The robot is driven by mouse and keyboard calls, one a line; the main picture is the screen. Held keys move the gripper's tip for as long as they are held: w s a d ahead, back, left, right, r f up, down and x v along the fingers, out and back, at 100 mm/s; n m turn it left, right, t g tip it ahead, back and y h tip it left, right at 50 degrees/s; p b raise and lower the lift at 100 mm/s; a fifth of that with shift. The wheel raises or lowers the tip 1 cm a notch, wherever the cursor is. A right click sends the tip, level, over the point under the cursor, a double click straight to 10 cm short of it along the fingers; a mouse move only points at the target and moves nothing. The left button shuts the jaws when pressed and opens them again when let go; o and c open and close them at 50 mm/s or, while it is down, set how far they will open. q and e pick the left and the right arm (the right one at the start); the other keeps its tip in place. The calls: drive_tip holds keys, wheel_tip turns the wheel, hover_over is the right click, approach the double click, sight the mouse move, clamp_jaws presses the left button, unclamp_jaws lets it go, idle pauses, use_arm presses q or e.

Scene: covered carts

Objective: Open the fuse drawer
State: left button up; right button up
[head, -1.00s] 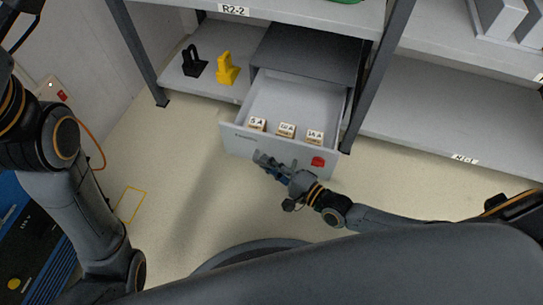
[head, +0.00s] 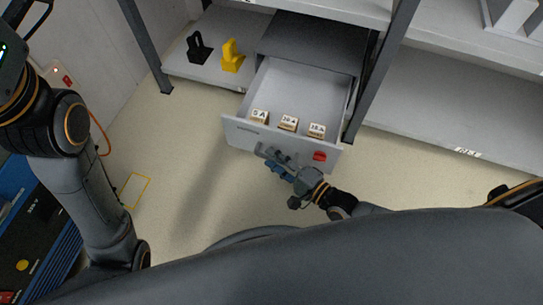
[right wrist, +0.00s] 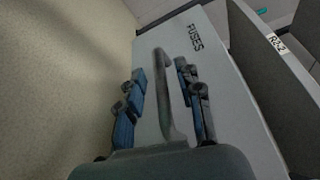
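The fuse drawer (head: 240,129) stands pulled out of its grey cabinet (head: 310,40) under the shelf in the head view, with labelled fuse blocks (head: 289,123) inside near the front. Its grey front, marked FUSES, shows in the right wrist view (right wrist: 215,75). My right gripper (head: 268,158) is at the drawer front. In the right wrist view its blue-and-grey fingers (right wrist: 163,100) are spread on either side of the bar handle (right wrist: 166,85), with gaps on both sides.
A red piece (head: 320,156) is on the drawer front's right part. A black item (head: 199,48) and a yellow item (head: 232,57) stand on the lower shelf left of the cabinet. A shelf post (head: 382,70) is close on the drawer's right. Clear floor lies left of the drawer.

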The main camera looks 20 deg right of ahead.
drive_tip(key=v, duration=0.6)
idle(0.4)
